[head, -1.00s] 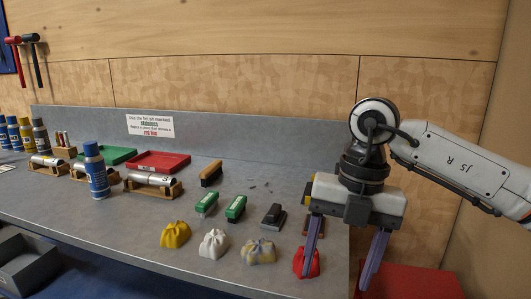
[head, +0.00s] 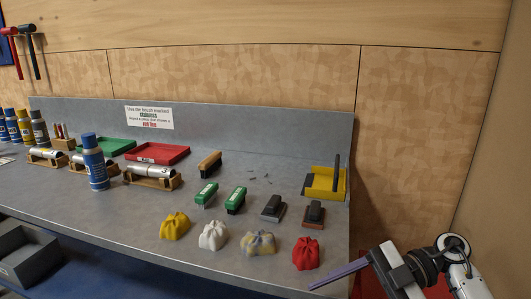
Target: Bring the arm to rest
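My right gripper (head: 340,274) is at the lower right, off the front right corner of the bench. One purple finger shows, pointing left, beside and below the red pouch. It sits at the upper end of the palm, well apart from where the other finger would be; that other finger is cut off by the bottom edge. Nothing shows in its grasp. The arm is folded low, with its links at the bottom right corner. My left gripper is not in view.
The grey bench (head: 130,215) carries a red pouch (head: 306,254), a yellow pouch (head: 174,226), a yellow tray (head: 325,184), a red tray (head: 157,153) and a blue spray can (head: 95,162). A dark grey bin (head: 35,262) stands at lower left. The wall right of the bench is clear.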

